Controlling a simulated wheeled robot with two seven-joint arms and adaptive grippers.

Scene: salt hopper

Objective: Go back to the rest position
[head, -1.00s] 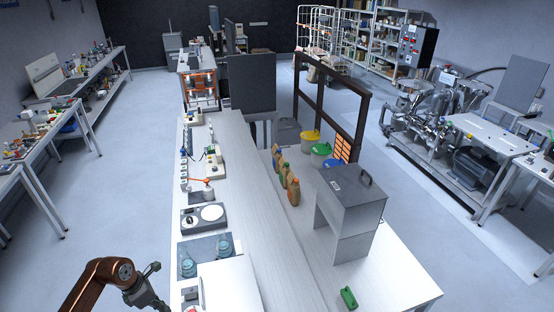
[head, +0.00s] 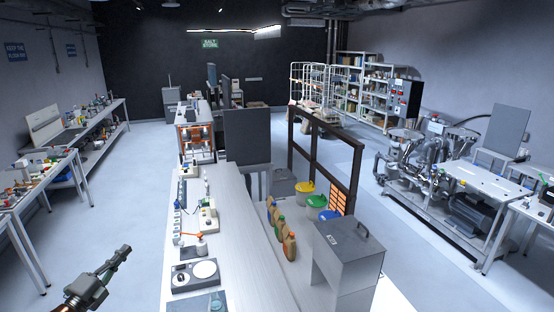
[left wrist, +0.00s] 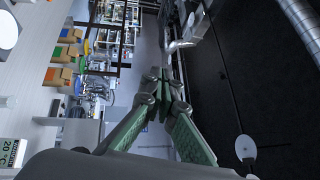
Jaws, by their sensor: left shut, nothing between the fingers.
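My left gripper (head: 117,262) is in the lower left of the head view, raised over the floor left of the long bench (head: 225,225). Its fingers are together with nothing between them, and it points up and to the right. In the left wrist view its fingers (left wrist: 166,85) meet at the tips, and green pads show on their inner sides. My right gripper is not in view.
Side tables (head: 40,175) line the left. Free floor (head: 130,190) lies between them and the bench.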

